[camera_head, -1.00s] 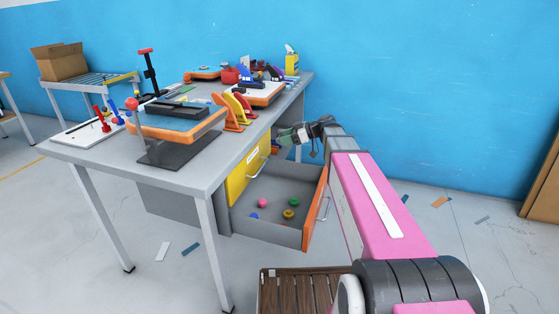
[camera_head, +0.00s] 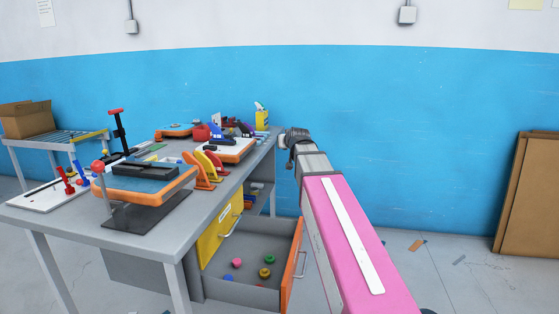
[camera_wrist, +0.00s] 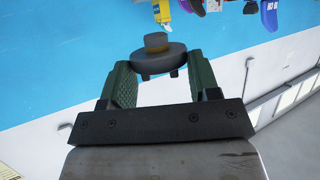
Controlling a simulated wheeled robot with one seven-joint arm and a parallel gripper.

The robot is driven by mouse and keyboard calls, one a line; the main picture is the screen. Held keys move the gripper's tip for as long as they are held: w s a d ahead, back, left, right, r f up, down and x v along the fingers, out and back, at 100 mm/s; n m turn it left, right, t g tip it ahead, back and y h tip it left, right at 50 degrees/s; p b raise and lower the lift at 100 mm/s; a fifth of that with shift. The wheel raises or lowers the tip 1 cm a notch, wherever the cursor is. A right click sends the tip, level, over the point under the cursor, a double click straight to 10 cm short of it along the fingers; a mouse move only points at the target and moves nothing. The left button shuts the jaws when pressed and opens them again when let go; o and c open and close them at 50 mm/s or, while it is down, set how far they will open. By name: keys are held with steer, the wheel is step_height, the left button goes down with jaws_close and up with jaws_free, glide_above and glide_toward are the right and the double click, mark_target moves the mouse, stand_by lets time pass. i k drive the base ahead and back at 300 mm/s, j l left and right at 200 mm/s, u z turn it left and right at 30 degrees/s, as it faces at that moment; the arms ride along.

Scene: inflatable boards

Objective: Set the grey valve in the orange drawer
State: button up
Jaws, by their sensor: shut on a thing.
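The grey valve (camera_wrist: 157,58) shows in the wrist view as a dark grey disc with a brownish knob, between the two green fingers of my gripper (camera_wrist: 158,80). My gripper is shut on it. In the head view my wrist is beyond the right end of the desk, and the fingers and valve are hidden there. The orange drawer (camera_head: 293,262) is pulled open below the desk, with a grey inside and an orange front. It holds several small coloured valves, among them a pink one (camera_head: 236,262), a green one (camera_head: 269,259) and a yellow one (camera_head: 264,273).
A yellow drawer (camera_head: 220,229) sits beside the open one under the grey desk (camera_head: 150,236). The desk top carries clamps, an orange-framed press (camera_head: 150,185) and a yellow bottle (camera_head: 262,117). A cardboard sheet (camera_head: 528,195) leans on the right wall. The floor right of my arm is mostly clear.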

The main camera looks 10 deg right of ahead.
mark_target(243, 253)
steer(key=k+j, duration=0.2)
steer(key=j, duration=0.15)
steer(key=k+j, duration=0.5)
steer(key=j, duration=0.25)
steer(key=i+z, duration=0.05)
